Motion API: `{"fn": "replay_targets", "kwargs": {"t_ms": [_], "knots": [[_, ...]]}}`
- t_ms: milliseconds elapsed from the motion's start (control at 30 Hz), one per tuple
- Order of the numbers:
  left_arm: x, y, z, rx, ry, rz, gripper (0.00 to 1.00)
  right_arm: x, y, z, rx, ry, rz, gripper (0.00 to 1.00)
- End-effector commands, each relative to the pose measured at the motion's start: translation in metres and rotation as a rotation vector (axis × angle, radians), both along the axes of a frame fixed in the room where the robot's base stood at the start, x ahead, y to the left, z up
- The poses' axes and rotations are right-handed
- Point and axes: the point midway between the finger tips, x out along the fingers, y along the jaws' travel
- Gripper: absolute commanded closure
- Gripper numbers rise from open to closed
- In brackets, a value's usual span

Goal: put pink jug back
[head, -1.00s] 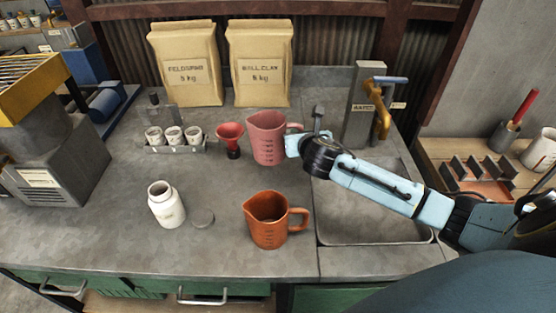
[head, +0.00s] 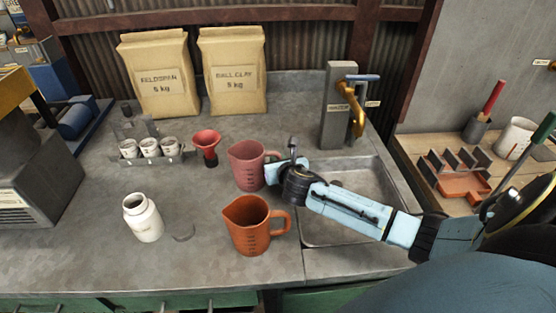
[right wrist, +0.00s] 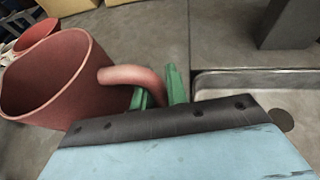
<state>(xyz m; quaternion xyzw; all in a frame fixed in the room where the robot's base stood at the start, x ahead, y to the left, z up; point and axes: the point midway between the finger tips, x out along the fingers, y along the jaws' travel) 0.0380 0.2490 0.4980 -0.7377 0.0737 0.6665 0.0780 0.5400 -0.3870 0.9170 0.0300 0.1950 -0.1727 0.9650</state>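The pink jug (head: 247,166) is upright at the middle of the counter, left of the sink. Its handle points right, toward my right gripper (head: 275,172). In the right wrist view the pink jug (right wrist: 55,85) fills the left side, and the green fingertips (right wrist: 158,90) of my right gripper are closed around its handle. I cannot tell whether its base touches the counter. My left gripper is out of view.
An orange jug (head: 252,226) stands just in front of the pink one. A red funnel (head: 206,146) is behind-left, near a rack of small cups (head: 150,149). A white jar (head: 142,218) and grey lid (head: 184,232) are front-left. The sink (head: 345,225) and tap (head: 356,112) are right.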

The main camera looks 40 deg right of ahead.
Motion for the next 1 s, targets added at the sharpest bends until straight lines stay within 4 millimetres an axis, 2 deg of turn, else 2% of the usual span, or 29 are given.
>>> {"fn": "replay_targets", "kwargs": {"t_ms": [33,133,533,667,1000], "knots": [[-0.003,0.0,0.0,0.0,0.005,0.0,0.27,0.0,0.0,0.0,0.0,0.0,0.0,0.78],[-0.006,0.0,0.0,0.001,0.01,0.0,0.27,0.0,0.0,0.0,0.0,0.0,0.0,0.65],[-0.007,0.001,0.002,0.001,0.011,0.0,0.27,-0.004,0.002,0.005,-0.001,0.001,0.003,0.65],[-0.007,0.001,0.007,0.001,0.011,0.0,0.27,-0.02,0.008,0.012,-0.001,0.002,0.004,0.65],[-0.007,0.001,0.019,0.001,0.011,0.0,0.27,-0.078,0.03,0.039,0.001,0.002,0.003,0.65]]}}
